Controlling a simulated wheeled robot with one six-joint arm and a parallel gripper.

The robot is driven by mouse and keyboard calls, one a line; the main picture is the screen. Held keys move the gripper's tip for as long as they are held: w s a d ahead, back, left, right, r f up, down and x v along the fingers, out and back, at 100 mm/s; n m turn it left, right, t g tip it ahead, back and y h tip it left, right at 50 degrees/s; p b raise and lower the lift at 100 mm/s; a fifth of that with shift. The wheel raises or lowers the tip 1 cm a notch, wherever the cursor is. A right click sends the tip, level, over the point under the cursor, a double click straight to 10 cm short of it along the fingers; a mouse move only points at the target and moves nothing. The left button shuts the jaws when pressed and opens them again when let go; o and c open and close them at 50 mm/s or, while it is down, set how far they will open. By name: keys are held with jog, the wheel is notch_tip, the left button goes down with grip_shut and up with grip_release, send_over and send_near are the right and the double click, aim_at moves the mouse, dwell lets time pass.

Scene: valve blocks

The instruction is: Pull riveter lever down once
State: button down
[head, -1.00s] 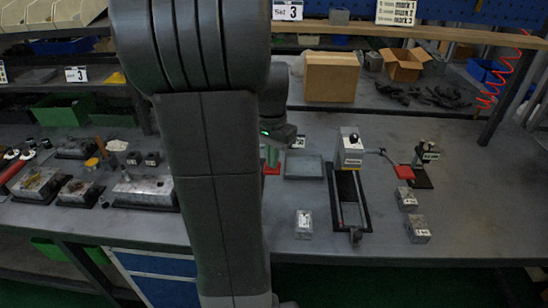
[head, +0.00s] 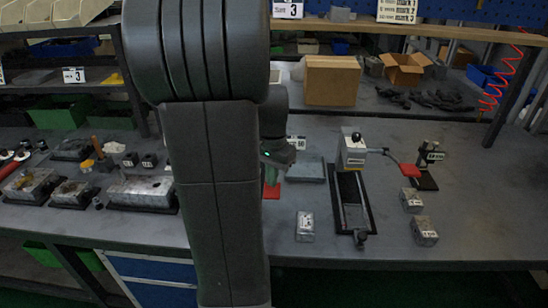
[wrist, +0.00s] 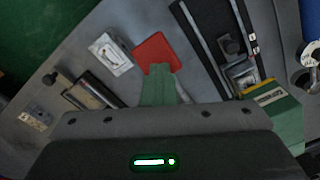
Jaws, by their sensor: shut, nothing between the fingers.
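I cannot read which one is labelled the riveter.
A labelled metal block (head: 305,226) sits near the bench front. Two more blocks (head: 424,231) and a black stand (head: 427,178) are to the right. A grey tray (head: 306,170) lies behind my gripper. Metal castings (head: 145,188) cover the left side.

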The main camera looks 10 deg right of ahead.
aim_at(272, 192)
jog(key=shift+f+b, duration=1.75)
jog(key=shift+f, duration=1.1)
notch_tip(272, 192, up, 18)
jog(key=p, duration=1.4)
jog(key=shift+f+p, duration=0.25)
jog(key=shift+p, duration=0.15)
jog(key=shift+f, duration=0.1)
